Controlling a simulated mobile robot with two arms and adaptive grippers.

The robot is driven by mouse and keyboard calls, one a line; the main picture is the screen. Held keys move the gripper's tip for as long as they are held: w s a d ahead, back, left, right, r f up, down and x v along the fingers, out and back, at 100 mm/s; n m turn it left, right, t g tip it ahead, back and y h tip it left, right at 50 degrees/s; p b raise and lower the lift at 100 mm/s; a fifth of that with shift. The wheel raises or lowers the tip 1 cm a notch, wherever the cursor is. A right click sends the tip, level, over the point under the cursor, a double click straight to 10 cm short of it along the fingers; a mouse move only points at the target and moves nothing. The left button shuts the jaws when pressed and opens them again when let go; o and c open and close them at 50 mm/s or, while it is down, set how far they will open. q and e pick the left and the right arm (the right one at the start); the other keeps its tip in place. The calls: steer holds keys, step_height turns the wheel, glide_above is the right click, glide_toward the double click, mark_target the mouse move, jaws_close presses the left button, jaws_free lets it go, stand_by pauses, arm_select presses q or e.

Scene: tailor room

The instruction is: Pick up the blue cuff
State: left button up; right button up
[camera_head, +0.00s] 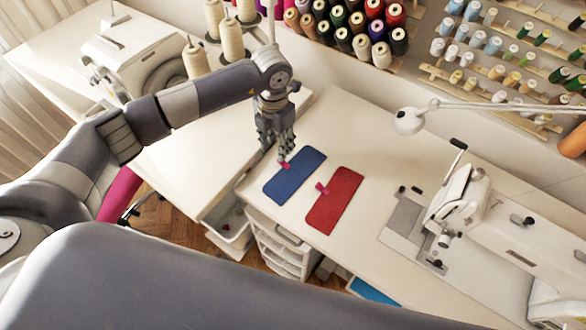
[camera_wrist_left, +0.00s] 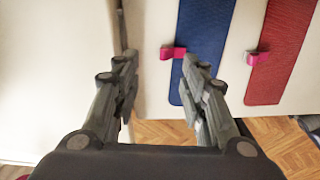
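The blue cuff (camera_head: 295,176) lies flat on the white table, with a small pink tab (camera_head: 285,165) at its left edge. It also shows in the left wrist view (camera_wrist_left: 205,40), running from the top edge down to behind a finger. The red cuff (camera_head: 334,202) lies to its right, with its own pink tab. My left gripper (camera_head: 280,152) points down by the blue cuff's upper left side. In the left wrist view my left gripper (camera_wrist_left: 158,62) is open with nothing between the fingers, and the pink tab (camera_wrist_left: 172,53) shows just past the right fingertip. My right gripper is not in view.
A sewing machine (camera_head: 480,205) stands on the table at the right, under a lamp arm (camera_head: 410,120). Thread spools (camera_head: 360,45) fill racks at the back. White drawers (camera_head: 280,245) stand below the table's front edge. The tabletop around the cuffs is clear.

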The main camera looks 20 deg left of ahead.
mark_target(292, 169)
arm_select(q)
steer(key=f+p, duration=0.1)
steer(key=f, duration=0.1)
steer(key=d+f, duration=0.1)
steer(key=f, duration=0.2)
steer(key=shift+p, duration=0.35)
steer(key=shift+f, duration=0.25)
steer(key=c, duration=0.8)
